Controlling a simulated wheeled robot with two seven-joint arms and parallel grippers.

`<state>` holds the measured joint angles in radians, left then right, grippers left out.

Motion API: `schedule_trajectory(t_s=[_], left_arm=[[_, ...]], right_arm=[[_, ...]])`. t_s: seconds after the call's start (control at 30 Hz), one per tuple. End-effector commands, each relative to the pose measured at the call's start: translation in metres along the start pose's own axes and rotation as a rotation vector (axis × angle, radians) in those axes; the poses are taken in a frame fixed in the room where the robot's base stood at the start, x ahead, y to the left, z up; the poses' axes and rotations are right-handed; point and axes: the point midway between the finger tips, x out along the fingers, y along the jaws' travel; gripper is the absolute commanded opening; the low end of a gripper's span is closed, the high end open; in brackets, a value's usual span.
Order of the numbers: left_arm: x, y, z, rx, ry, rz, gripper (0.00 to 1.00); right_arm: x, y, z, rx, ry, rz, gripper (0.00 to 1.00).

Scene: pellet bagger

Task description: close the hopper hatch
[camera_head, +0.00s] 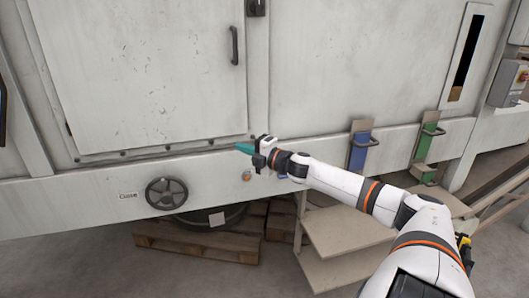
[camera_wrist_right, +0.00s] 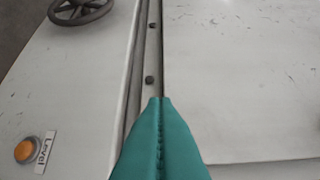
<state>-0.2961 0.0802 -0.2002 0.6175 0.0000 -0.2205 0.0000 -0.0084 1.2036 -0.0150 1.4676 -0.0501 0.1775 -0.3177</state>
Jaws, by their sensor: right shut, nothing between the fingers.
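The hopper hatch (camera_head: 140,70) is a large, scuffed pale panel at the upper left of the head view. A dark bar handle (camera_head: 235,45) is near its right edge. The panel lies close to the machine front, but I cannot tell whether it is fully closed. My right gripper (camera_head: 243,148), with teal fingers, is shut and empty at the hatch's lower right corner, well below the handle. In the right wrist view the teal fingers (camera_wrist_right: 160,140) point along the seam beside the hatch panel (camera_wrist_right: 245,75). I cannot tell whether they touch it. My left gripper is not in view.
Below the hatch are a dark handwheel (camera_head: 166,193) and an orange button (camera_head: 247,176). A wooden pallet (camera_head: 185,240) lies underneath. Blue (camera_head: 359,152) and green (camera_head: 425,148) brackets and a beige step (camera_head: 345,235) stand to the right. A dark latch (camera_head: 256,7) sits above.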

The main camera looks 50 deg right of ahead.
Motion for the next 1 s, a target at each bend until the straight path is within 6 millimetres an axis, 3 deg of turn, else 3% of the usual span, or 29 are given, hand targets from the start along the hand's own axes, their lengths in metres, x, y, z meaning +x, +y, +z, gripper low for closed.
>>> schedule_trajectory(t_s=[0.1, 0.6, 1.0], left_arm=[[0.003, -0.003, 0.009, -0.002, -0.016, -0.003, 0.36], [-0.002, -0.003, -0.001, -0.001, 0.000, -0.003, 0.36], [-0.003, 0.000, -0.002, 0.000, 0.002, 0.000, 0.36]], right_arm=[[-0.012, 0.003, -0.001, -0.001, -0.001, 0.004, 0.00], [-0.060, 0.001, -0.005, 0.002, -0.002, 0.003, 0.00], [-0.068, 0.000, -0.006, -0.001, -0.002, 0.000, 0.00]])
